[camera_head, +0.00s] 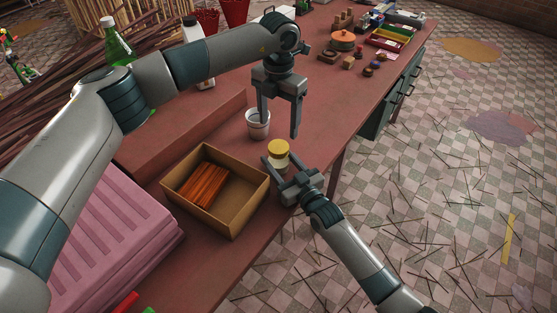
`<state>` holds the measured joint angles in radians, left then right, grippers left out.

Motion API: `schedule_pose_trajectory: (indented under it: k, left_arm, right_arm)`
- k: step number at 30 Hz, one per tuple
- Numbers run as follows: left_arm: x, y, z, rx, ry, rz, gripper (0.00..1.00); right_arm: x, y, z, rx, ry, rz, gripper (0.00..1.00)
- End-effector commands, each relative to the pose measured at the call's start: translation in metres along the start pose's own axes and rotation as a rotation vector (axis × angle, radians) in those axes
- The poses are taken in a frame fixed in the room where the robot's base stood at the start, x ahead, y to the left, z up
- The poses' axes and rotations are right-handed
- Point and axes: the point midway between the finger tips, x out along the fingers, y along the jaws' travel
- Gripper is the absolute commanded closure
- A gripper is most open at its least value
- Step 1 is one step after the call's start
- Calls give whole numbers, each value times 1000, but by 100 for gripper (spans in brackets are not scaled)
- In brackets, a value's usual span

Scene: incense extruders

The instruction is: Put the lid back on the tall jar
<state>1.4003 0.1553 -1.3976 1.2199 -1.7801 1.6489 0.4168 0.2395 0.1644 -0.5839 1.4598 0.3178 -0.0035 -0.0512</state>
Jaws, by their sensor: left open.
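A small jar with a yellow top (278,148) stands near the table's front edge. Its pale body (281,163) shows just below the top. I cannot tell whether the yellow top is a separate lid. My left gripper (279,122) points down, open and empty, behind the jar and above it in the picture. One of its fingers overlaps a white cup (258,128). My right gripper (284,171) comes from the lower right, with its fingers at the jar. Whether they grip it is unclear.
An open cardboard box (232,218) with brown sticks (203,188) stands left of the jar. Pink stacked trays (105,240) are at lower left. A green bottle (117,45) and a white bottle (195,40) stand behind my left arm. Small items crowd the table's far end.

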Motion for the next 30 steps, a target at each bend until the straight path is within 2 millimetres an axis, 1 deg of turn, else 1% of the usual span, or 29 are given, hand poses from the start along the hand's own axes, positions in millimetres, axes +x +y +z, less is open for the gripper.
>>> schedule_pose_trajectory:
  k: [8, 13, 17, 27, 30]
  left_arm:
    - [2, 0, 0, 2, 0, 0, 32]
    - [10, 0, 0, 3, 0, -1, 32]
    - [24, 0, 0, 3, 2, -2, 32]
    - [66, 0, 0, 2, 1, -1, 32]
    - [74, 0, 0, 2, 1, -1, 32]
  right_arm:
    - [0, 0, 0, 0, 1, 0, 100]
    - [0, 0, 0, 0, 1, 0, 100]
    - [0, 0, 0, 0, 1, 0, 100]
    - [0, 0, 0, 0, 1, 0, 100]
    - [0, 0, 0, 0, 1, 0, 100]
